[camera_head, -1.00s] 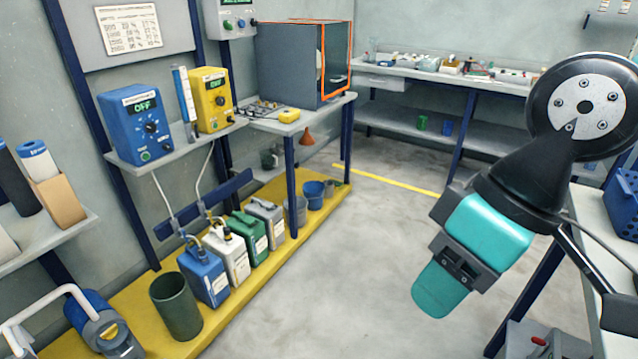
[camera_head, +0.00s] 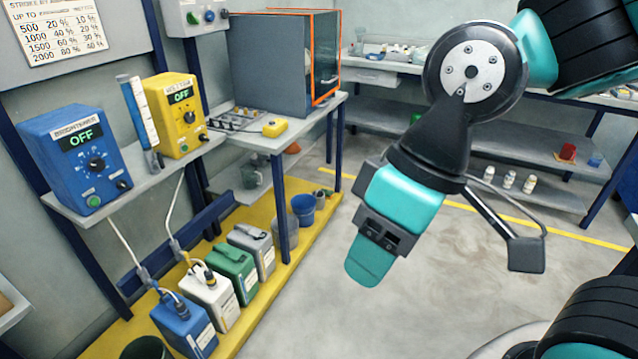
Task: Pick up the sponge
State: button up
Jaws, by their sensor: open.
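A small yellow block that looks like the sponge (camera_head: 275,127) lies on the grey side table (camera_head: 262,143), in front of the grey booth and beside a rack of small parts. My gripper (camera_head: 371,264) hangs in mid-air at the centre right, over the floor. It points down and to the left, in teal and dark grey. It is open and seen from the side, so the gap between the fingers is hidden. Nothing shows in it. It is well apart from the yellow block, to its right in the picture.
A grey booth (camera_head: 268,62) with an orange-edged front stands behind the block. A blue unit (camera_head: 75,155) and a yellow unit (camera_head: 178,115) sit on the left shelf. Several canisters (camera_head: 235,268) stand on the yellow floor platform. Open floor (camera_head: 325,318) lies below my gripper.

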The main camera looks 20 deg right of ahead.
aim_at(329, 194)
jog(key=i, duration=1.1)
jog(key=z, duration=1.55)
jog(key=i, duration=4.3)
jog(key=u, duration=3.55)
